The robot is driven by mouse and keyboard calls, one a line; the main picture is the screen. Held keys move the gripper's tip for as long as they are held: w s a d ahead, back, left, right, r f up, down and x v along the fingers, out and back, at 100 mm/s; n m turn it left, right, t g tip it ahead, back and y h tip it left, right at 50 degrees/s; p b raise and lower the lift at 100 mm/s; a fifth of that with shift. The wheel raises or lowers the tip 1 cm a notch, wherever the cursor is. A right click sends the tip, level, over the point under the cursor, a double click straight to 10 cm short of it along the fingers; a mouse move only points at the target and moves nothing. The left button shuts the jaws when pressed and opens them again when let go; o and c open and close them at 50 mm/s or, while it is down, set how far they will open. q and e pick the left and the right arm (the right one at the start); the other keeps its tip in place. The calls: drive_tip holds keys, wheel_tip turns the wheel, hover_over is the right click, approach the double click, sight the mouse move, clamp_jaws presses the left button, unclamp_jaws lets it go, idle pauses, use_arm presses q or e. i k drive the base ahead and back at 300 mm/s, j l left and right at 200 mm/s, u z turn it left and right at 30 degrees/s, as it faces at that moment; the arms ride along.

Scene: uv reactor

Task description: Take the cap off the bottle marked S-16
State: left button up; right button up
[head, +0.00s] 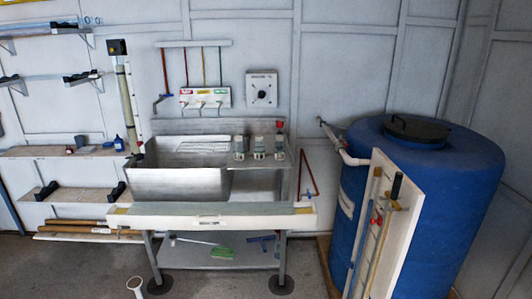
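Three small clear bottles with pale labels stand in a row on the right-hand ledge of the steel sink: a left bottle (239,148), a middle bottle (259,148) and a right bottle (279,149). The label writing is too small to read, so I cannot tell which is S-16. A red part shows above the right bottle; I cannot tell whether it belongs to it. The caps are too small to make out clearly. Neither of my grippers is in view.
Wall shelves (68,151) are at left. A white upright object (136,286) stands on the floor.

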sight(259, 145)
drive_tip(key=i+j+z, duration=0.15)
drive_tip(key=i, duration=0.3)
drive_tip(key=i+j+z, duration=0.1)
drive_tip(key=i+j, duration=0.2)
drive_tip(key=i, duration=0.1)
